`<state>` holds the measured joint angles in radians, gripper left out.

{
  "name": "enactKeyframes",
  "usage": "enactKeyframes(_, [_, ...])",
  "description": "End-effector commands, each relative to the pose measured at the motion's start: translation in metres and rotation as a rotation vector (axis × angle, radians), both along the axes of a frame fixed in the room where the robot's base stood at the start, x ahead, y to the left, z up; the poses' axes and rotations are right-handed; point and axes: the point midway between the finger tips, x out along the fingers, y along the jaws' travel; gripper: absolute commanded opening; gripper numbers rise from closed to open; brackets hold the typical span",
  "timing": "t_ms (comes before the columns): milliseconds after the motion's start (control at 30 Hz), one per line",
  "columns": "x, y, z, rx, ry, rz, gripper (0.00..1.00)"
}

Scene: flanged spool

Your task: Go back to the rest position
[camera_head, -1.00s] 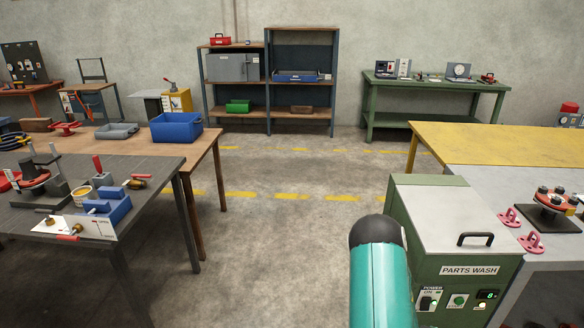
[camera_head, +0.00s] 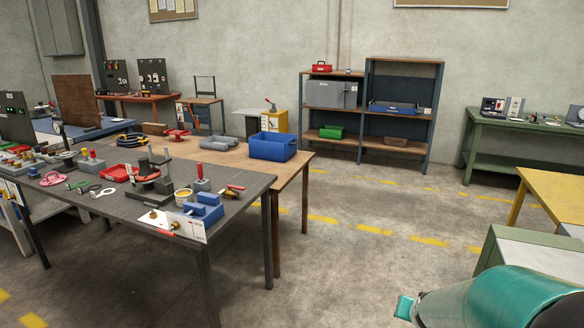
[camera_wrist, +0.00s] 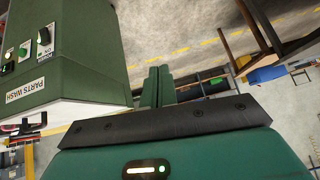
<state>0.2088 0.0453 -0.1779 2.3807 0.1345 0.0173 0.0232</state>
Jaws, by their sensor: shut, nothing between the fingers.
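My gripper (camera_wrist: 158,88) shows in the wrist view, its two green fingers together with nothing between them. It is in the air beside the green PARTS WASH cabinet (camera_wrist: 70,50), which fills the left of that view. In the body view my teal arm is folded across the bottom right corner; I cannot make out the fingers there. A dark table (camera_head: 125,205) at the left bears a black fixture with upright posts (camera_head: 150,178), a blue block fixture (camera_head: 205,209) and a red tray (camera_head: 117,172).
A blue bin (camera_head: 272,147) stands on the wooden table behind the dark one. A shelf unit (camera_head: 367,150) and a green bench (camera_head: 500,163) stand along the back wall. A yellow-topped table (camera_head: 555,195) and the cabinet's top (camera_head: 530,252) are at right. The middle floor is clear.

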Motion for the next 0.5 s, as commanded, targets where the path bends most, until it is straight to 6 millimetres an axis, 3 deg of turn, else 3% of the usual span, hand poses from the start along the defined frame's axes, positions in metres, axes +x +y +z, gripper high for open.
enactKeyframes(33, [-0.003,0.019,0.019,0.01,-0.001,0.043,0.0])
enactKeyframes(267, [-0.041,0.09,0.076,0.037,0.058,0.221,0.0])
enactKeyframes(500, [-0.105,0.149,0.122,0.014,0.132,0.389,0.0])
